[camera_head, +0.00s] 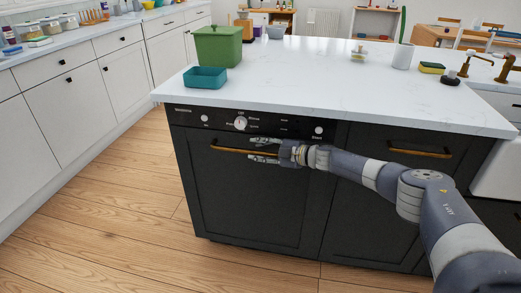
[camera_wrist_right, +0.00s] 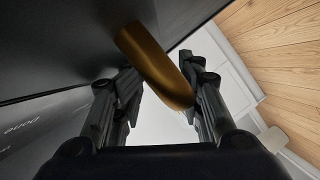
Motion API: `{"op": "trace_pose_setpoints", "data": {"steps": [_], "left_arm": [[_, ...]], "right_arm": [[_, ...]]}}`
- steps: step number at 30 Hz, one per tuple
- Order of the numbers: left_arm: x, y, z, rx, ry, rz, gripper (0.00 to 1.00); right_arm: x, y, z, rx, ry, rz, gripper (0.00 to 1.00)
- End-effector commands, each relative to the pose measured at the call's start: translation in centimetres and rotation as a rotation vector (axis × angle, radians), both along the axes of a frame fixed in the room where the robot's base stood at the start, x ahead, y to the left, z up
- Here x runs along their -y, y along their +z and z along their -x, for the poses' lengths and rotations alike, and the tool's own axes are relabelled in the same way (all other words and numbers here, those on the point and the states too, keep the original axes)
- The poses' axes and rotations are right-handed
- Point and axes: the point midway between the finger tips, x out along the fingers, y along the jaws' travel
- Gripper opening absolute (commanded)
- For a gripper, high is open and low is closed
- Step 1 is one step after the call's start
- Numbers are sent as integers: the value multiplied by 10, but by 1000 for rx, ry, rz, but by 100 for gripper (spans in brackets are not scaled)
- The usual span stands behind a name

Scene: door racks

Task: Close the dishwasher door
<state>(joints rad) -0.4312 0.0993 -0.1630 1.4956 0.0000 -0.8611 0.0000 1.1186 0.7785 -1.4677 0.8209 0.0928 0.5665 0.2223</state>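The dishwasher door (camera_head: 250,200) is a dark panel under the white island top, below a black control strip (camera_head: 240,122) with knobs. It stands upright and looks flush with the neighbouring dark front; I see no clear gap. A brass bar handle (camera_head: 228,149) crosses its upper part. My right gripper (camera_head: 250,150) is at the handle's right half, one finger above the bar and one below. In the right wrist view the handle (camera_wrist_right: 155,62) lies between the spread fingers of the gripper (camera_wrist_right: 160,80), with space beside it. My left gripper is out of view.
A green pot (camera_head: 218,47) and a teal tray (camera_head: 205,78) stand on the white countertop (camera_head: 330,75) above. A dark cabinet (camera_head: 375,215) with a brass handle is to the right, behind my right arm. Wooden floor (camera_head: 110,220) is clear at the left.

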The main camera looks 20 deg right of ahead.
Motion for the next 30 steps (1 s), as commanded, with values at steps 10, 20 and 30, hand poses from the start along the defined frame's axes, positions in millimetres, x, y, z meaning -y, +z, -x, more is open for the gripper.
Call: {"op": "trace_pose_setpoints", "data": {"steps": [10,20,30], "left_arm": [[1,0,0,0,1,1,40],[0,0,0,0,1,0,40],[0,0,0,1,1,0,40]], "right_arm": [[21,6,22,0,-9,1,33],[53,20,71,0,-6,3,33],[67,27,95,1,-1,1,33]]}}
